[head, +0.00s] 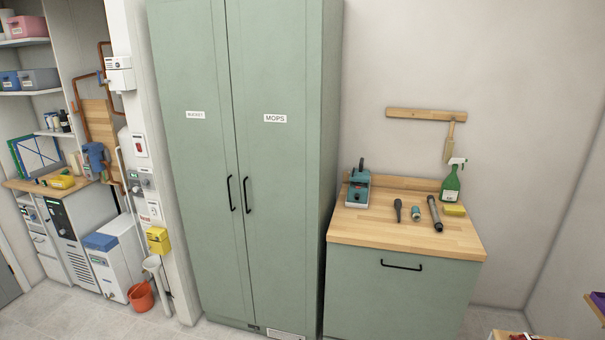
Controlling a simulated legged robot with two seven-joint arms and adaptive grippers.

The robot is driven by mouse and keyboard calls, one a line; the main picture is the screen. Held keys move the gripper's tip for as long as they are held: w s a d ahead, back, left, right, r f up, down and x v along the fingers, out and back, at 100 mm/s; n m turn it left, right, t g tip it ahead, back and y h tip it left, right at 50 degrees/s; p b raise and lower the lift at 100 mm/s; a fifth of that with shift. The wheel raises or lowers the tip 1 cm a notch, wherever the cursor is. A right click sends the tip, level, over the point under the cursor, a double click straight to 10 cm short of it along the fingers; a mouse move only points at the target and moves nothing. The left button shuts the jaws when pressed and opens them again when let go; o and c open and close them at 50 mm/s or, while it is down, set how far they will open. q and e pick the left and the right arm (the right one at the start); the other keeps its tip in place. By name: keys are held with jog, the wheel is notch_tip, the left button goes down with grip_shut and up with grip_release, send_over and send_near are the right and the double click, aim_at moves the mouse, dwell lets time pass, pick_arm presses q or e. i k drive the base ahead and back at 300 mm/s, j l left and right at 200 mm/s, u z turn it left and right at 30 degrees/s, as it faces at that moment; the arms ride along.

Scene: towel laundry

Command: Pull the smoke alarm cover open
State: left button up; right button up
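No part that I can clearly make out as the smoke alarm cover shows in the head view. Several small devices are fixed to the white pillar left of the green cabinet. They include a white plate with a red part (140,145), a white box (119,76) higher up and a yellow box (158,240) lower down. They are too small to tell which, if any, is the smoke alarm, or whether a cover is open. Neither of my grippers is in view.
A tall green cabinet (278,170) with shut doors stands in the middle. Right of it is a low cabinet with a wooden top (380,228) holding tools and a green spray bottle (452,181). An orange bucket (141,296) stands on the grey floor at left.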

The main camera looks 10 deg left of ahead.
aim_at(115, 81)
jog(key=i+j+u, duration=0.15)
jog(key=i+u, duration=0.8)
jog(key=i+l+u, duration=0.45)
jog(key=i, duration=0.15)
jog(key=i+j, duration=0.05)
jog(key=j, duration=0.05)
